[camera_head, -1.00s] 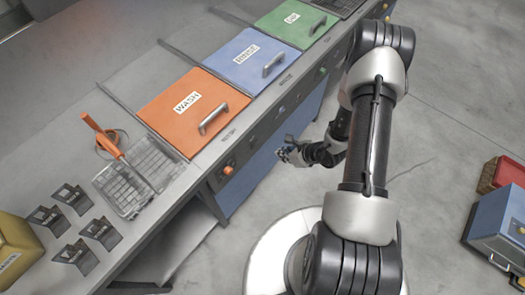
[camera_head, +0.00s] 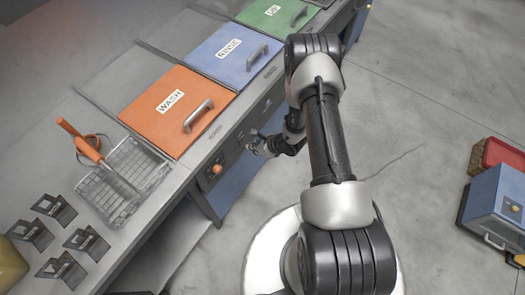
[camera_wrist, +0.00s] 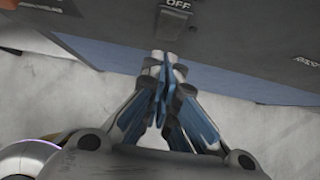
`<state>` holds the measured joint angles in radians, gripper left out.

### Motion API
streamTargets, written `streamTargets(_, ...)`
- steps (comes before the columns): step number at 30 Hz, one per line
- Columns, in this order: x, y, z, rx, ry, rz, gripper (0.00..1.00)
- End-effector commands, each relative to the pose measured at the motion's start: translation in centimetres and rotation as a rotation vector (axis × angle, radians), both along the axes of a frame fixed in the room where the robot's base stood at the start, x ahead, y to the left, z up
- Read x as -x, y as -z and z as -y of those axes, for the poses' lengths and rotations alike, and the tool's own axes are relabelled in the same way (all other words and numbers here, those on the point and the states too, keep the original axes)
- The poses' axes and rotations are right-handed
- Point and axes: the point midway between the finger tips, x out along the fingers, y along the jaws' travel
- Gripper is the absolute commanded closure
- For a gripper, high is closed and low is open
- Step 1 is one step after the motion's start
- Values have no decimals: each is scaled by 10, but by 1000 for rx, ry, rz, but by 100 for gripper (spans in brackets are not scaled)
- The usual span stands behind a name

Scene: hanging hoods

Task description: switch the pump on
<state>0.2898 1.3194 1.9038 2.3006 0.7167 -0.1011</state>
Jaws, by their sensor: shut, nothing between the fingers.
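A small dark switch (camera_wrist: 172,22) sits on the grey front panel in the wrist view. An OFF label (camera_wrist: 177,4) shows at its edge, cut by the top of the picture. No pump label can be read. My gripper (camera_wrist: 160,58) is shut and empty, with its blue-grey fingers together just below the switch in the picture. I cannot tell whether the tips touch the panel. In the head view my gripper (camera_head: 255,147) is small, close to the panel front, right of an orange knob (camera_head: 217,169).
Above the panel lie the orange WASH lid (camera_head: 171,112), a blue lid (camera_head: 226,55) and a green lid (camera_head: 276,13), each with a handle. A wire basket (camera_head: 118,185) stands at left. A blue box (camera_head: 497,205) is on the floor at right; grey floor lies between.

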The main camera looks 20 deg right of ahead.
Motion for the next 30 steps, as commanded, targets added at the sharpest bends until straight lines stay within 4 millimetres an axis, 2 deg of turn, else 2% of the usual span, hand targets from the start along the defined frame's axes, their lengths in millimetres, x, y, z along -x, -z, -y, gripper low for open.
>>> streamTargets(6,-12,2,-9,0,2,-2,100)
streamTargets(17,-13,2,-10,0,2,-2,100)
streamTargets(21,-19,9,-14,-1,-1,3,100)
streamTargets(30,-18,4,-13,-3,0,2,100)
